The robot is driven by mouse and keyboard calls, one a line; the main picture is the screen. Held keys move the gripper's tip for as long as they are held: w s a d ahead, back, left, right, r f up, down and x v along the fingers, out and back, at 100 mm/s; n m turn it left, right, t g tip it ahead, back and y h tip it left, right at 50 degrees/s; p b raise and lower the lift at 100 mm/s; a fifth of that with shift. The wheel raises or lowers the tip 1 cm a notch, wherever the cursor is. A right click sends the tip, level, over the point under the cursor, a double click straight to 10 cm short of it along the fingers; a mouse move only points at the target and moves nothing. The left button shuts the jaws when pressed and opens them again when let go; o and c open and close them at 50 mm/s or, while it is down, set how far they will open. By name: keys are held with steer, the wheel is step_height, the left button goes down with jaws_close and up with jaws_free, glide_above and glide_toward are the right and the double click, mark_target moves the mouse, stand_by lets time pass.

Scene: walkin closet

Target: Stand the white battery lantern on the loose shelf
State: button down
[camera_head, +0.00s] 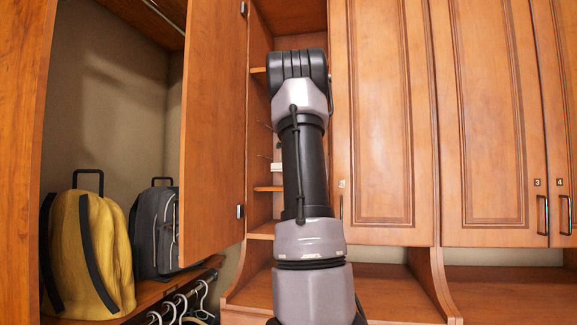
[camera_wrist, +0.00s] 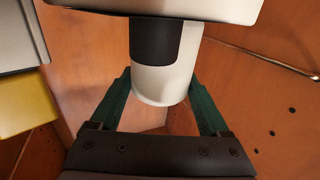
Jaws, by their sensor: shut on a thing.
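The white battery lantern (camera_wrist: 165,86) shows in the wrist view as a white cylinder with a dark patch on its side. My gripper (camera_wrist: 164,80) is shut on it, with one green finger on each side. A broad pale piece (camera_wrist: 150,7) crosses the top of that view against the cylinder; I cannot tell whether it is part of the lantern. Shelf boards show in the open cabinet, including a short middle board (camera_head: 268,188) and a lower one (camera_head: 262,231). I cannot tell which is loose.
An open cabinet door (camera_head: 214,130) stands left of my arm, and closed doors (camera_head: 383,120) stand right. A small white item (camera_head: 277,167) sits above the middle board. A yellow backpack (camera_head: 88,255) and a grey backpack (camera_head: 155,230) stand at the left. The counter (camera_head: 395,292) looks clear.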

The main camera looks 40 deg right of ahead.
steer(key=shift+f, duration=2.7)
steer(key=shift+f, duration=0.2)
jaws_free()
steer(key=shift+r, duration=0.1)
